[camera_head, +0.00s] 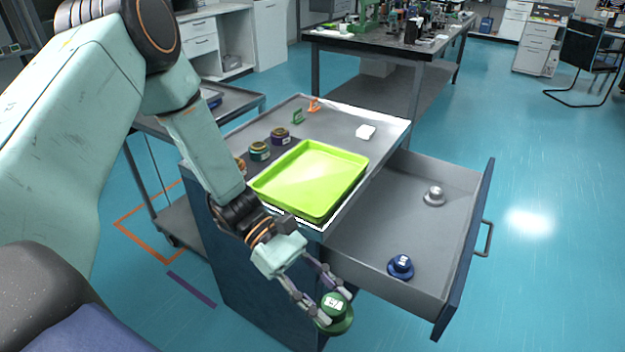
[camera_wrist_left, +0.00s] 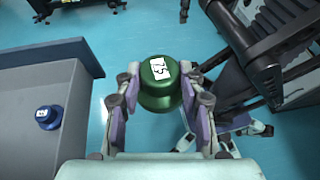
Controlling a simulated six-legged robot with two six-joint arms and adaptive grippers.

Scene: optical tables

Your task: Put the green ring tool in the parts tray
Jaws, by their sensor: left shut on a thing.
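The green ring tool (camera_head: 334,311) is a stepped round piece with a wide base and a white label; it also shows in the left wrist view (camera_wrist_left: 158,84). My left gripper (camera_head: 327,301) is shut on it, with a finger on each side (camera_wrist_left: 153,92). In the head view it appears in front of the cabinet's near corner, left of the open drawer and apart from the tray. The parts tray (camera_head: 311,178), taken as the lime-green one, lies empty on the cabinet top. My right gripper is not in view.
The open drawer (camera_head: 385,225) holds a blue round piece (camera_head: 400,267) and a grey one (camera_head: 434,196). Round pieces (camera_head: 259,151), small green (camera_head: 297,116) and orange (camera_head: 314,104) items and a white block (camera_head: 366,131) stand around the tray. A cart (camera_head: 235,104) is behind.

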